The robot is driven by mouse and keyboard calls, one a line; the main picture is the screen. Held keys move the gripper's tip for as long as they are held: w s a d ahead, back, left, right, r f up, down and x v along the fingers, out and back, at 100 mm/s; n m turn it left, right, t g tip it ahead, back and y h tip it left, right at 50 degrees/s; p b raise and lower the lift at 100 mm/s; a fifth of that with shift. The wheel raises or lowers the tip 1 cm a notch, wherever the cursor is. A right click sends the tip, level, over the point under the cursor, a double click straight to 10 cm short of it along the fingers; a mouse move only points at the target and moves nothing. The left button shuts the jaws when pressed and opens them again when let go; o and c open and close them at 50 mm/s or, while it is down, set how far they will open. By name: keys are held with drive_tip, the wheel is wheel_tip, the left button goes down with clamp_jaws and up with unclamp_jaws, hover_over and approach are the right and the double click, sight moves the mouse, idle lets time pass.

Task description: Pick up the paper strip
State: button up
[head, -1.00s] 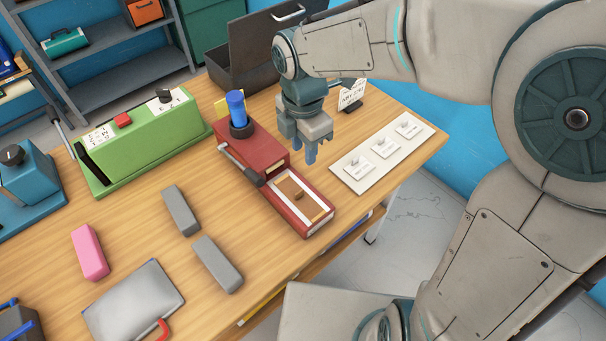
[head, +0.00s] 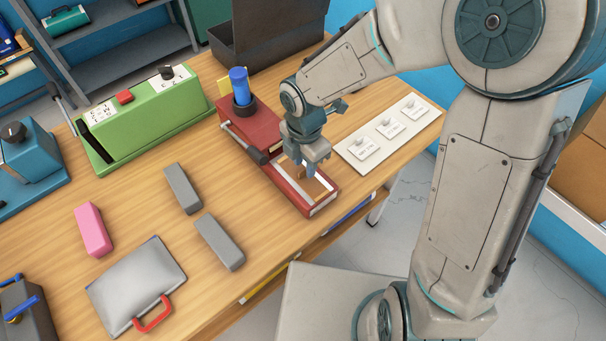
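My gripper (head: 306,170) points down over the open front bed of the red machine (head: 318,207). Its fingers look apart, and I see nothing held between them. A brown piece (head: 325,182) shows in the white-edged bed, right beside the fingertips and partly covered by them. It may be the paper strip, but I cannot tell for sure. Whether the fingertips touch it is also unclear. A blue cylinder (head: 239,85) stands upright on the back of the red machine.
A white board with several small cards (head: 388,130) lies right of the machine. Grey blocks (head: 183,188), a pink block (head: 94,230) and a silver case (head: 135,283) lie to the left. A green machine (head: 145,115) and a black open box (head: 262,45) stand behind.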

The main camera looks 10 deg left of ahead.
drive_tip(key=shift+f, duration=0.8)
clamp_jaws()
drive_tip(key=shift+r, duration=0.15)
